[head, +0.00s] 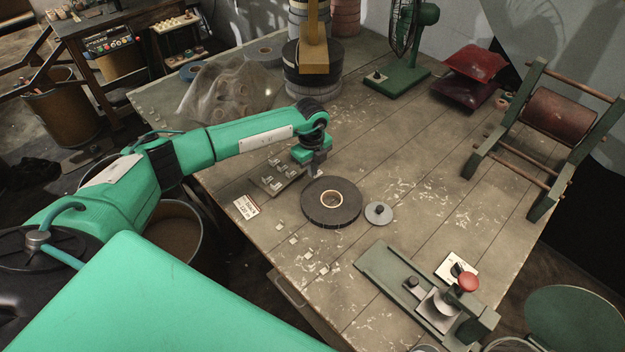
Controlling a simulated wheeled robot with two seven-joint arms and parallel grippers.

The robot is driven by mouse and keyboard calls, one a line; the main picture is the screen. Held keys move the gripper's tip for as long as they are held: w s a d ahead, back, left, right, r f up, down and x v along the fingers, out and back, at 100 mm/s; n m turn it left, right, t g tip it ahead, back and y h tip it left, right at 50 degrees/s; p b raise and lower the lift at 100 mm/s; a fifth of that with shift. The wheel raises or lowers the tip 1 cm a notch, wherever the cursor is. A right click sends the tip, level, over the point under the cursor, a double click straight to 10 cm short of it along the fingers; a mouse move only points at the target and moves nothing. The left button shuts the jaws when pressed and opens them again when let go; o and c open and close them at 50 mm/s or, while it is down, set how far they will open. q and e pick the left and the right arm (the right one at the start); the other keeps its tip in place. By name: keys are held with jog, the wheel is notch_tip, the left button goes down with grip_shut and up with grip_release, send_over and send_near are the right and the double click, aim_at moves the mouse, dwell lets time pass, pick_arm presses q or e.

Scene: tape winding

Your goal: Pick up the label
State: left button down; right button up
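A small white label (246,207) with dark and reddish print lies flat near the left edge of the wooden table. My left gripper (316,173) points down above the table, to the right of the label and apart from it, just behind a large dark tape roll (331,202). Its fingertips are small here, and I cannot tell whether they are open or shut. A pale spot shows at the tips, too small to identify. My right gripper is not in view.
A metal plate with small blocks (278,176) lies left of my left gripper. A grey disc (378,213) sits beside the tape roll. Several small white pieces (294,241) lie in front. A green press with a red knob (430,300) stands front right.

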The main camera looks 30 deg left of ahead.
pick_arm(q)
notch_tip(320, 180, up, 14)
jog(key=b, duration=0.3)
jog(key=shift+r, duration=0.2)
jog(key=shift+r, duration=0.3)
jog(key=shift+r+p, duration=1)
jog(key=shift+r, duration=0.45)
